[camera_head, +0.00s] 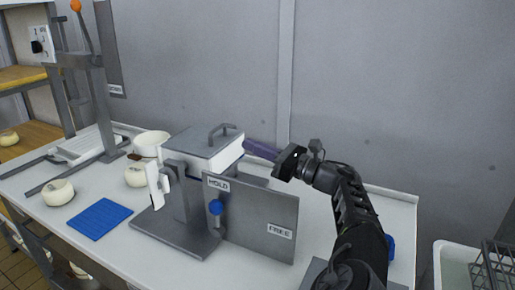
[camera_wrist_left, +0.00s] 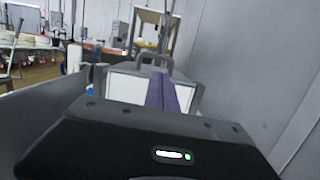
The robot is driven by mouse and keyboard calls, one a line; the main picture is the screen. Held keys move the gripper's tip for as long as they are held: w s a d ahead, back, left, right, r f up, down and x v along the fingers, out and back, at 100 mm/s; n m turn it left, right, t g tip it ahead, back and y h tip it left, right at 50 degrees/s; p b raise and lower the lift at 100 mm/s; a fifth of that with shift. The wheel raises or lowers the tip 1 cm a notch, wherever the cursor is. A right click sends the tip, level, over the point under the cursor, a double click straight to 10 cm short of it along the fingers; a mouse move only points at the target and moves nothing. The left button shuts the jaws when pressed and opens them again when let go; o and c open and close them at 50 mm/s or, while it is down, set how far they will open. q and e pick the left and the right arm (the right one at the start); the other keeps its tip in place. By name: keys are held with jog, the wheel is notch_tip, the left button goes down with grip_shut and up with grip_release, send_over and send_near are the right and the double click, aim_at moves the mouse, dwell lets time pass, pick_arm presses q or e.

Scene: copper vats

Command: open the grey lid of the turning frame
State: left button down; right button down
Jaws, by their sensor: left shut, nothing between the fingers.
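The grey lid (camera_head: 200,143) lies shut and flat on the white box of the turning frame (camera_head: 232,152). A grey bar handle (camera_head: 221,131) stands on top of it; the handle also shows in the left wrist view (camera_wrist_left: 155,60). My left gripper (camera_head: 250,148) has purple fingers, shut and empty, pointing at the box's right side near lid height. In the left wrist view the fingers (camera_wrist_left: 162,92) overlap the box front below the handle. Whether they touch the box or lid, I cannot tell. My right gripper is not in view.
A grey plate (camera_head: 262,222) marked HOLD and FREE stands in front of the box, with a blue knob (camera_head: 216,207) near HOLD. A blue mat (camera_head: 100,218), a white bowl (camera_head: 150,143) and pale round pieces (camera_head: 59,192) lie left. The wall (camera_head: 385,95) is close behind.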

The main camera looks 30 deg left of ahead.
aim_at(231, 136)
pick_arm(q)
jog(key=a, duration=0.2)
jog(key=a+r, duration=0.1)
jog(key=a, duration=0.3)
jog(key=shift+s+a+r, duration=0.15)
jog(key=shift+s+a, duration=0.15)
jog(key=shift+a, duration=0.05)
